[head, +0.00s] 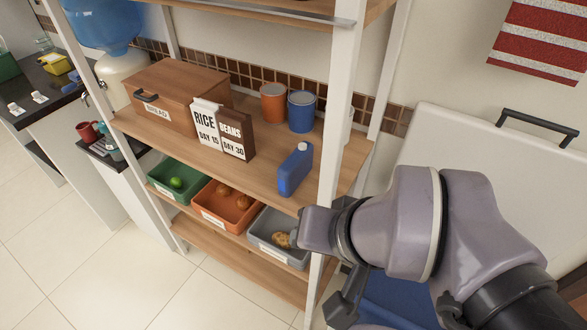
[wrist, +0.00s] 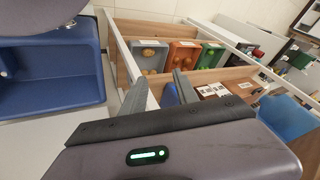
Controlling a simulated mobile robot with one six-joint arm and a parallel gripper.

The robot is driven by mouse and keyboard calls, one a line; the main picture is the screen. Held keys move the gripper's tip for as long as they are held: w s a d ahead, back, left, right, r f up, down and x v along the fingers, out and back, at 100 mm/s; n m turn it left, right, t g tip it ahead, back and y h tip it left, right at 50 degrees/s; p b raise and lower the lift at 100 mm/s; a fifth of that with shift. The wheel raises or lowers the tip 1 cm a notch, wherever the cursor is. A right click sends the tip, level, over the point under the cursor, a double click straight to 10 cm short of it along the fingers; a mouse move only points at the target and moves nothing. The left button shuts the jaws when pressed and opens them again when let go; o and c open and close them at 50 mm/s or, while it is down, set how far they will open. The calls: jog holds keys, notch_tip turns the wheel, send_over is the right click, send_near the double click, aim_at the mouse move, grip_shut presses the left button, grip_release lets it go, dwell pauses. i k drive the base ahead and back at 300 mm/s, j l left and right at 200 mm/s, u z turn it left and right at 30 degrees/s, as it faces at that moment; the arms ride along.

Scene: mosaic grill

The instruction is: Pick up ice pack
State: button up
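A blue block-shaped container with a small cap, which looks like the ice pack (head: 295,170), stands upright on the wooden middle shelf near its front right corner. In the wrist view a piece of the blue item (wrist: 169,96) shows between and beyond my fingers, partly hidden by them. My gripper (wrist: 161,84) is open, with a gap between the fingers and nothing held. In the head view my gripper (head: 345,300) hangs low, in front of the shelf's right post and apart from the ice pack.
The shelf's white right post (head: 340,110) stands near my arm. Rice and beans packs (head: 222,132), a wooden bread box (head: 170,92) and two cans (head: 301,110) share the shelf. Below are green, orange and grey bins (head: 283,250). A white chest with blue interior (head: 400,295) is at right.

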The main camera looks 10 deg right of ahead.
aim_at(292, 171)
jog(key=i+j+z, duration=0.3)
jog(key=j, duration=0.25)
jog(key=j+z, duration=0.35)
jog(key=j, duration=0.2)
jog(key=j+z, duration=0.3)
jog(key=j, duration=0.35)
jog(key=i, duration=0.05)
